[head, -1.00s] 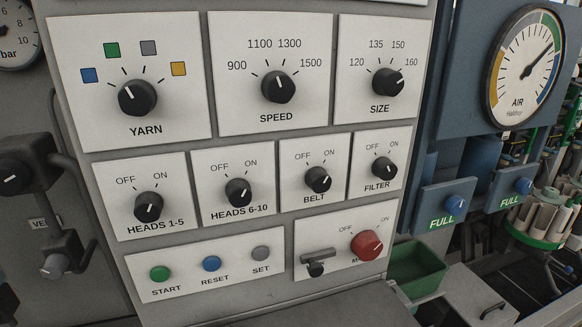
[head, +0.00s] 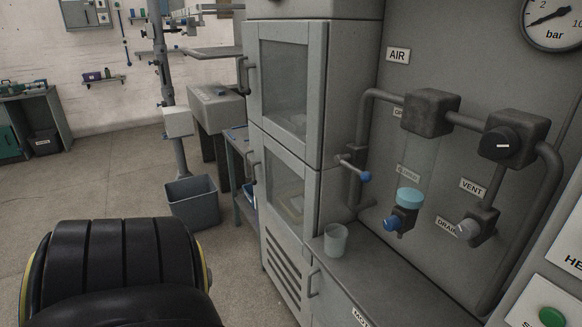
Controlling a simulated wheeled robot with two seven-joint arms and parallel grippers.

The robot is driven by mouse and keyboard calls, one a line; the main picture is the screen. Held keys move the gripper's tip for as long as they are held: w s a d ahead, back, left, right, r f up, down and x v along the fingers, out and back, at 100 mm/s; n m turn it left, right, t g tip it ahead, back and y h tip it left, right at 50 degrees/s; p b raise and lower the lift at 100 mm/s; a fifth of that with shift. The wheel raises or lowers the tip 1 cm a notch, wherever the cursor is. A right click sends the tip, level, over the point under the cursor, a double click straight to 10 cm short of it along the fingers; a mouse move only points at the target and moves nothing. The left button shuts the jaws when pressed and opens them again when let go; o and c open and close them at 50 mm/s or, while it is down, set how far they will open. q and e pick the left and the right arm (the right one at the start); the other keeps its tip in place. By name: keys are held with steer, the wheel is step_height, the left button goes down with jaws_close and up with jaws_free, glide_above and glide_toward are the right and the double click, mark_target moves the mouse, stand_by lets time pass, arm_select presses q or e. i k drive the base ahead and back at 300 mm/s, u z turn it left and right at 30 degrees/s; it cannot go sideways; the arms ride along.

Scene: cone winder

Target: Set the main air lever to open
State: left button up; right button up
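A short lever with a blue knob (head: 365,176) sticks out across the vertical grey pipe (head: 354,190) at the left of the air panel, tilted slightly down to the right. The sign AIR (head: 398,55) is above it. I cannot read an open or shut mark beside the lever. The pressure gauge (head: 556,20) at the top right is partly cut off; its needle points to the lower left. Neither of my grippers is in view. A black rounded part of my own arm fills the bottom left.
A filter bowl with a light blue band (head: 408,198) and a second blue knob (head: 390,223) hang right of the lever. A black round knob (head: 495,143) and a VENT sign (head: 473,187) are further right. A cup (head: 336,240) stands on the ledge below. A glazed cabinet (head: 292,85) borders the left.

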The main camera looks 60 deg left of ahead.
mark_target(366, 177)
steer(key=u, duration=1.4)
steer(key=k, duration=0.95)
steer(key=u, duration=1.45)
steer(key=i, duration=0.9)
steer(key=z, duration=0.45)
steer(key=i, duration=0.75)
steer(key=z, duration=0.75)
